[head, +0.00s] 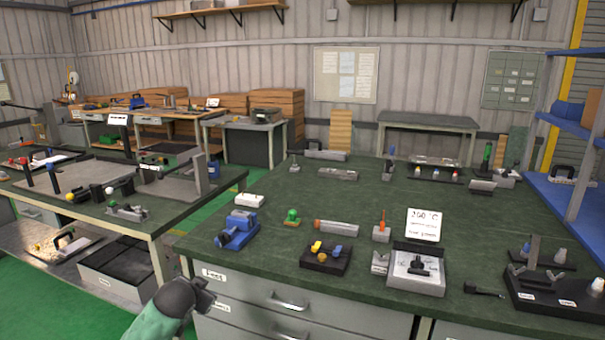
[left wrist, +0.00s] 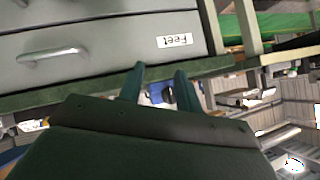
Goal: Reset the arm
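My left gripper (head: 203,296) is low in the head view, in front of the drawers at the near left corner of the green-topped workbench (head: 290,200). In the left wrist view its two fingers (left wrist: 160,76) stand apart, with nothing held between them. That view is tilted and shows the bench edge and a drawer front (left wrist: 100,48) with a label. My right gripper and right arm are not in view.
A heating device (head: 416,271) with a "°C" sign (head: 424,225) stands on the bench. A blue vise (head: 237,229), a black block (head: 325,258) and a dark tool stand (head: 545,288) are near the front edge. Another bench (head: 160,207) is at left; green floor lies between.

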